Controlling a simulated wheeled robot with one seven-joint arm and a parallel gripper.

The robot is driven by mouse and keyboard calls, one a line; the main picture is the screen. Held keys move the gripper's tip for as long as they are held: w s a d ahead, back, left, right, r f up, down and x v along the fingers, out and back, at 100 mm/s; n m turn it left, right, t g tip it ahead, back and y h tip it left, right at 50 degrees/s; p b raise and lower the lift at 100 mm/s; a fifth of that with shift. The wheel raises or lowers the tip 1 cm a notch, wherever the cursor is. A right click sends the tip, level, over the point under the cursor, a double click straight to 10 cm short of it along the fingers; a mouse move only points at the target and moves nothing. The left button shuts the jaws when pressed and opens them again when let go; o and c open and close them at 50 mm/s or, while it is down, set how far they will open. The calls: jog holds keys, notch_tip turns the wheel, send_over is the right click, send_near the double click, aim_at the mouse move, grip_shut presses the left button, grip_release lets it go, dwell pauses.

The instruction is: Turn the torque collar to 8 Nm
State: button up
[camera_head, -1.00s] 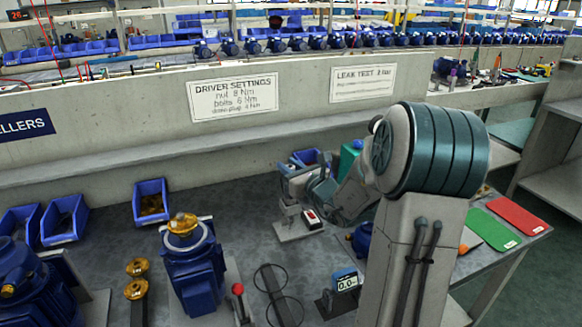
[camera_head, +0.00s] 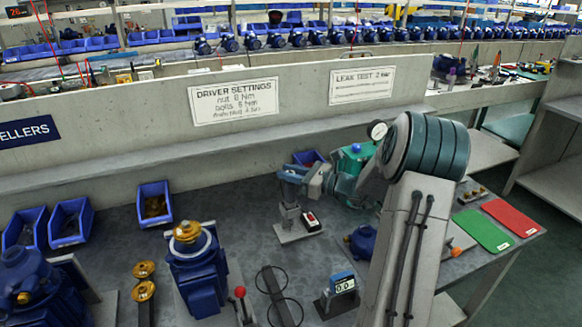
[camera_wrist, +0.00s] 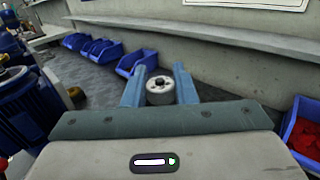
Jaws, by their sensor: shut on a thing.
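The torque collar (camera_wrist: 160,90) is a pale grey ring with a dark centre in the wrist view. My gripper (camera_wrist: 160,92) has one blue-grey finger on each side of it and is shut on it. In the head view my gripper (camera_head: 290,174) is at the top of a grey stand (camera_head: 290,222) on the bench. The collar is hard to make out there, and no scale marks or setting can be read on it in either view. The driver settings sign (camera_head: 233,101) on the wall reads nut 8 Nm and bolts 6 Nm.
A blue pump (camera_head: 196,275) with a brass top stands left of the stand. Blue bins (camera_head: 153,204) line the wall. A small display (camera_head: 342,283) stands in front. Green (camera_head: 482,230) and red (camera_head: 511,217) mats lie at right. The bench just left of the stand is clear.

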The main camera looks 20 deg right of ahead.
jog(key=shift+n+g+y+p, duration=0.45)
jog(key=shift+n+g+y, duration=0.35)
jog(key=shift+g+y, duration=0.1)
jog(key=o, duration=1)
jog(key=v, duration=1.3)
jog(key=shift+s+d+b, duration=0.1)
jog(key=shift+d+b, duration=0.25)
